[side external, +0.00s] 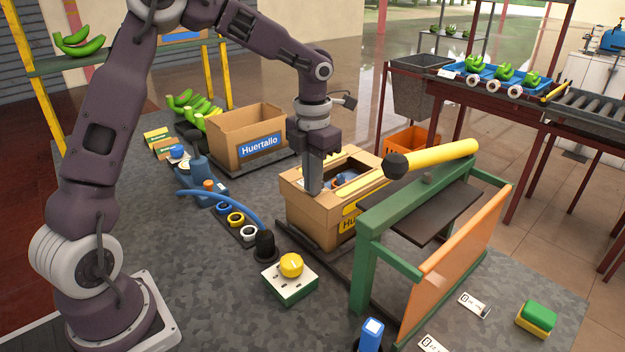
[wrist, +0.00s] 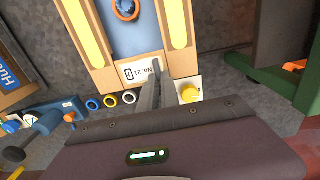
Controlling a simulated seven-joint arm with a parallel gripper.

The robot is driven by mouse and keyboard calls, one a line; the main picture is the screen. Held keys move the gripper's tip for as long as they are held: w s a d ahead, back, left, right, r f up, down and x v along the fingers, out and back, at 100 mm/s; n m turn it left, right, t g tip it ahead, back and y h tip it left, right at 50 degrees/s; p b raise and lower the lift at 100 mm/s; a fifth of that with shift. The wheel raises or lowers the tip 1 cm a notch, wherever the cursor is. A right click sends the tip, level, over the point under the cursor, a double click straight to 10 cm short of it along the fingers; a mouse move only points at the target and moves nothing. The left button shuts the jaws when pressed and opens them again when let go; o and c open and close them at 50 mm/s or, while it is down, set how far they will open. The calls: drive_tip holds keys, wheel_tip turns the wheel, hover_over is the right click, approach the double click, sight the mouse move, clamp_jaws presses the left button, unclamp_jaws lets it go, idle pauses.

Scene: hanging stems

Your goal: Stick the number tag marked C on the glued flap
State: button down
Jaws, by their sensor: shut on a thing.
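My gripper (side external: 313,188) points down over the near end of the open cardboard box (side external: 302,208). In the wrist view its narrow grey fingers (wrist: 155,80) are shut at the edge of a white number tag (wrist: 132,75). The tag reads upside down, "No 21" and a letter like C or G. It overlaps the box's near edge; I cannot tell whether it touches the cardboard. The box flaps carry yellow strips, one on the left flap (wrist: 85,30) and one on the right flap (wrist: 175,22). Two other white tags lie on the mat, one farther (side external: 474,304) and one nearer (side external: 431,344).
A green frame with an orange panel (side external: 468,262) stands right of the box, with a yellow roller (side external: 440,156) above. A yellow-knobbed button box (side external: 290,283) sits in front. Another carton (side external: 240,138) stands behind left. Blue tools and rings (side external: 236,218) lie left of the box.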

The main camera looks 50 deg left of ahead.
idle(0.3)
drive_tip(key=c, duration=1.5)
unclamp_jaws()
drive_tip(key=o, duration=0.4)
wheel_tip(320, 180, up, 7)
